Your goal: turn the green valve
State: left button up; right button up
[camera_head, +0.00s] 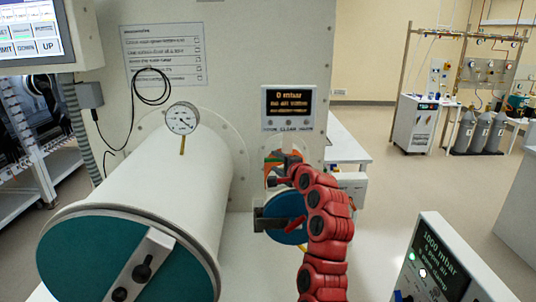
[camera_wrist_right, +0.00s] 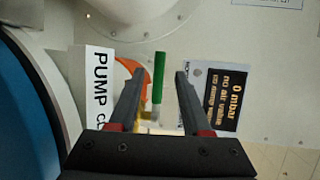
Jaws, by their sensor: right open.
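The green valve handle (camera_wrist_right: 158,78) shows in the right wrist view as a slim green bar on a pale stem. It stands upright in that picture, between the two dark fingers of my right gripper (camera_wrist_right: 159,80). The fingers are open, with a visible gap on each side of the handle. An orange piece (camera_wrist_right: 133,72) lies behind the left finger. In the head view my right gripper (camera_head: 284,160) is at the panel below the small display, and it and my red arm hide most of the valve. My left gripper is not in view.
A large white cylinder (camera_head: 150,195) with a pressure gauge (camera_head: 182,118) stands to the left. A small display reading 0 mbar (camera_head: 290,105) is above the valve, and a blue round door (camera_head: 285,232) is below. A PUMP label (camera_wrist_right: 98,85) is beside the valve.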

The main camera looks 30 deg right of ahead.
aim_at(271, 159)
jog(key=shift+p+x, duration=1.15)
jog(key=shift+x, duration=2.25)
jog(key=shift+f, duration=0.1)
grip_shut()
